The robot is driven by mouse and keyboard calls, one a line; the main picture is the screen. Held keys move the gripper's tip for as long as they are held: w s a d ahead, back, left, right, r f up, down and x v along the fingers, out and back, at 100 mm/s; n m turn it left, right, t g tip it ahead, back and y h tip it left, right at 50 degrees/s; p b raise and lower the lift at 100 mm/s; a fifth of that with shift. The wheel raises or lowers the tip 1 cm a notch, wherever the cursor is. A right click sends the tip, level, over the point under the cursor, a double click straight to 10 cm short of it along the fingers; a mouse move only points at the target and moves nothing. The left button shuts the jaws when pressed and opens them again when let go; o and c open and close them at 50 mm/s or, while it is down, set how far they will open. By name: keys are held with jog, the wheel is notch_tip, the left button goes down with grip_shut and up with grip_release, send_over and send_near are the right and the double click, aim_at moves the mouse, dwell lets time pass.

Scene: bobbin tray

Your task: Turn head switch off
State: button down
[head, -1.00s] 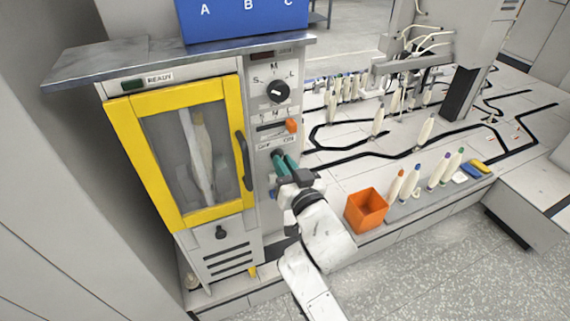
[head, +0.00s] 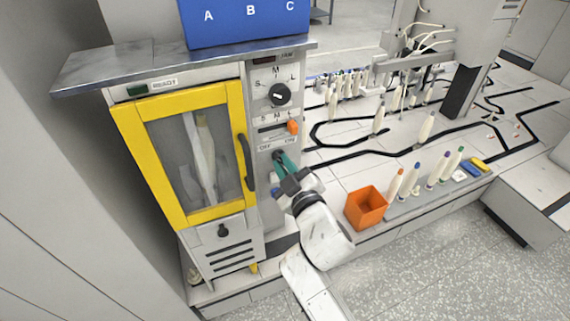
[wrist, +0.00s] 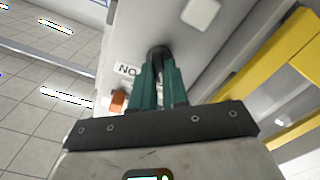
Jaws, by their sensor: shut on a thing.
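The head switch (wrist: 160,52) is a small dark knob on the grey control panel, under the OFF and ON labels (head: 277,143). My gripper (head: 282,158) reaches the panel from below right. Its green fingers are shut on the switch; they also show in the wrist view (wrist: 160,72), with the dark knob between their tips. The fingers hide much of the switch, so I cannot tell which way it points. The wrist view shows part of the ON label upside down beside the fingers.
Above the switch are an orange slider (head: 293,127) and a black rotary knob (head: 280,95). A yellow-framed door (head: 178,98) with a dark handle (head: 246,162) is close on the left. An orange box (head: 366,208) and several bobbins stand to the right.

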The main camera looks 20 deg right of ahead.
jog(key=shift+f+n, duration=0.1)
jog(key=shift+n, duration=0.4)
jog(key=c, duration=1.1)
grip_release()
jog(key=shift+c, duration=0.2)
jog(key=s, duration=1.1)
jog(key=shift+b, duration=0.35)
